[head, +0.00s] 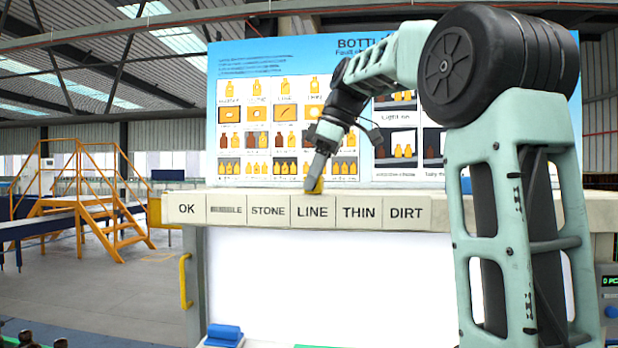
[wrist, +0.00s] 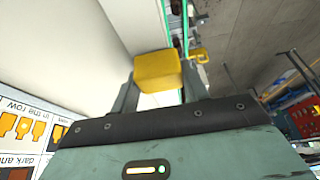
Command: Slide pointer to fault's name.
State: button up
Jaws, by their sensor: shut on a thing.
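The yellow pointer (head: 314,185) sits on the top edge of the label rail (head: 437,197), above the word LINE (head: 312,212). The rail reads OK, a partly blurred label ending in LE, STONE, LINE, THIN and DIRT from left to right. My gripper (head: 317,177) reaches down to the pointer and is shut on it. In the wrist view the yellow pointer block (wrist: 158,70) fills the space between the two fingers. The pointer's lower part is hard to make out.
A poster (head: 290,55) with bottle fault pictures stands behind the rail. A white lit panel (head: 320,285) is below it, with a blue block (head: 224,335) at its lower left. A yellow handle (head: 185,281) is at the left. My arm covers the right side.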

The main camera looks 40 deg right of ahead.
jog(key=o, duration=1.4)
jog(key=shift+r, duration=0.1)
jog(key=p+v, duration=0.5)
jog(key=v, duration=1.2)
jog(key=shift+s, duration=0.2)
